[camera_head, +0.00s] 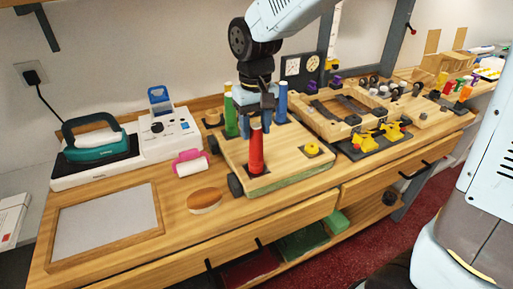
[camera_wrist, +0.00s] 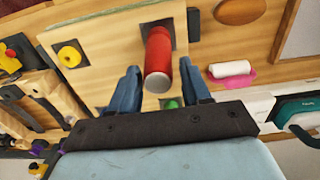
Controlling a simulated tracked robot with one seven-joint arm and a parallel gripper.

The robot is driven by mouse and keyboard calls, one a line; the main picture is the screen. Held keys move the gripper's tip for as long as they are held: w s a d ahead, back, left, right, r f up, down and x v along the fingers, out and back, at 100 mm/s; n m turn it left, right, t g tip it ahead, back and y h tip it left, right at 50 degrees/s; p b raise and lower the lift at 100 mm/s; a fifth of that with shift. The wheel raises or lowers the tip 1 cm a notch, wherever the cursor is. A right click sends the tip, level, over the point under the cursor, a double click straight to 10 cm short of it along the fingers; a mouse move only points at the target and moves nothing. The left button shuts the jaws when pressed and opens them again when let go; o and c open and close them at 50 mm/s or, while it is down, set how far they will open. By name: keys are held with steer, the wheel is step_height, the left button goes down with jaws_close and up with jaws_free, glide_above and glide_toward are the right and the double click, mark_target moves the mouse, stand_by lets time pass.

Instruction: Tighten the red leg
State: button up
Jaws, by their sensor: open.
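The red leg (camera_head: 257,150) stands upright on a dark square plate near the front corner of a wooden board (camera_head: 290,158) on the counter. In the wrist view the red leg (camera_wrist: 158,60) rises between and just beyond my two fingers. My gripper (camera_head: 257,116) is open above and around the line of the red leg; its blue fingers also show in the wrist view (camera_wrist: 160,88). Whether the fingers touch the leg cannot be told. A green leg (camera_head: 230,112) and a blue leg (camera_head: 281,102) stand on the same board. A yellow knob (camera_head: 312,149) sits at its right.
Wooden fixtures with yellow clamps (camera_head: 378,137) stand right. Free counter shows around the brush.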

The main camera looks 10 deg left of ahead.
steer(key=n, duration=1.1)
steer(key=shift+d, duration=0.15)
jaws_close()
steer(key=m, duration=0.3)
steer(key=shift+f, duration=0.1)
steer(key=m, duration=0.4)
steer(key=shift+s, duration=0.1)
steer(key=m, duration=0.4)
steer(key=shift+s+m, duration=0.1)
steer(key=shift+m, duration=1.7)
